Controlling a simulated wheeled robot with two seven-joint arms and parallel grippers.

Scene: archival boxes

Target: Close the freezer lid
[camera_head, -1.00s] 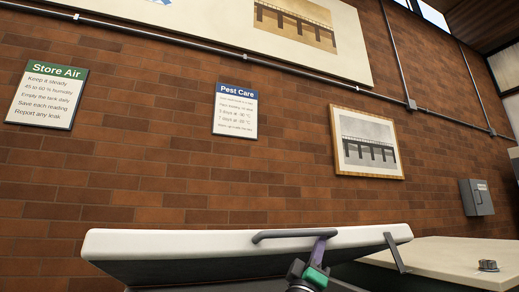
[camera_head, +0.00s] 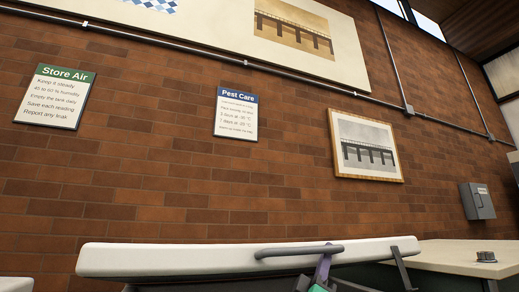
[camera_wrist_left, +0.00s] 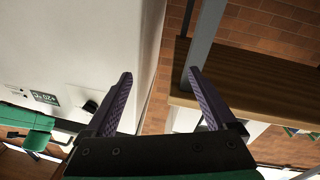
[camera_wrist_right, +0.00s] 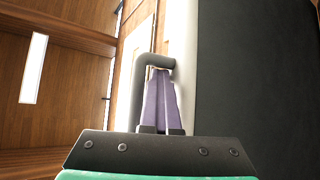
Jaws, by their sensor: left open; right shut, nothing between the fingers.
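The freezer lid (camera_head: 200,258) is a white slab with a dark underside, tilted open at the bottom of the head view. Its grey bar handle (camera_head: 300,251) runs along the front edge and also shows in the right wrist view (camera_wrist_right: 137,95). My right gripper (camera_head: 325,262) is shut with nothing between its purple fingers. In the right wrist view its fingertips (camera_wrist_right: 161,75) are at the handle's bend, against or very near it. My left gripper (camera_wrist_left: 160,82) is open and empty beside the white freezer body (camera_wrist_left: 75,45), which carries a small temperature label and a dark knob.
A pale-topped bench (camera_head: 450,257) with a small dark object (camera_head: 486,257) stands to the right of the lid. A lid strut (camera_head: 402,268) is at the lid's right end. A brick wall (camera_head: 150,190) with signs stands behind.

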